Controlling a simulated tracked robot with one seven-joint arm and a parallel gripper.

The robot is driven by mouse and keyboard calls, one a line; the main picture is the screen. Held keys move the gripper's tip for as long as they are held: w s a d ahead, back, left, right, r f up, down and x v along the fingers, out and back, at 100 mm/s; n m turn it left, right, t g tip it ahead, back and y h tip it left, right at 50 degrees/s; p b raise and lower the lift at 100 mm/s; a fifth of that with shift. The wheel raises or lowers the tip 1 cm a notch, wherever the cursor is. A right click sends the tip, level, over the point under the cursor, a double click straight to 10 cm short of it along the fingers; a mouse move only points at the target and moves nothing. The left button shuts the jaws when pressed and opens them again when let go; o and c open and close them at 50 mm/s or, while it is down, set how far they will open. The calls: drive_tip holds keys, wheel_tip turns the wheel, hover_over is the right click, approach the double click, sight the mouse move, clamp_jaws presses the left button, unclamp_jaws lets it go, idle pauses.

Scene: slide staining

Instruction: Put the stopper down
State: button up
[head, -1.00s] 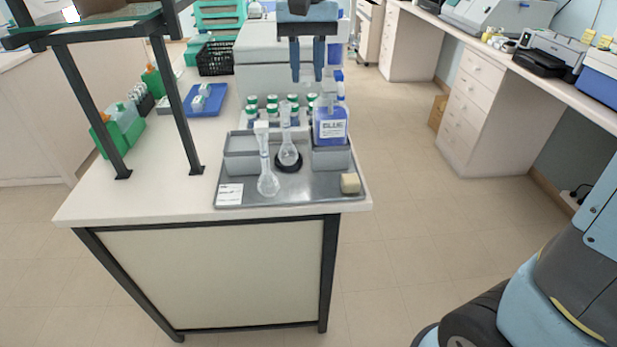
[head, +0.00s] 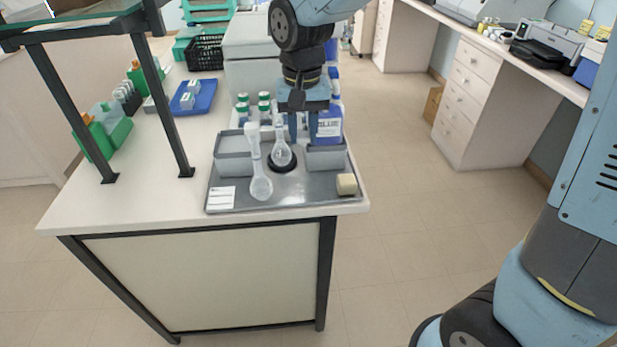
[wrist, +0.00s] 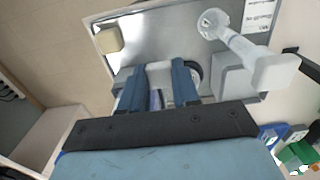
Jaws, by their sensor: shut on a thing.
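My gripper (head: 302,138) is low over the right half of the metal tray (head: 232,200), just right of the flask in the black ring. In the wrist view its two blue fingers (wrist: 159,68) stand a little apart, with a small pale and bluish patch between them. The stopper in the jaws is mostly hidden, and I cannot make out its outline. The clear flask (head: 282,152) stands in the black ring (head: 284,167). Another long-necked clear flask (head: 260,186), with a white top, is to its left. The gripper's fingers are close to the right grey bin (head: 327,160).
A beige block (head: 347,184) lies at the tray's front right corner. A left grey bin (head: 233,154), a blue-labelled bottle (head: 330,126) and green-capped bottles (head: 264,100) crowd around. A shelf post (head: 170,110) stands left. Bare tray shows at the front.

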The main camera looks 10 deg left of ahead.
wheel_tip(320, 180, down, 13)
drive_tip(key=shift+f, duration=0.15)
idle(0.4)
drive_tip(key=o, duration=1)
wheel_tip(320, 180, up, 12)
drive_tip(key=shift+r, duration=0.1)
idle(0.3)
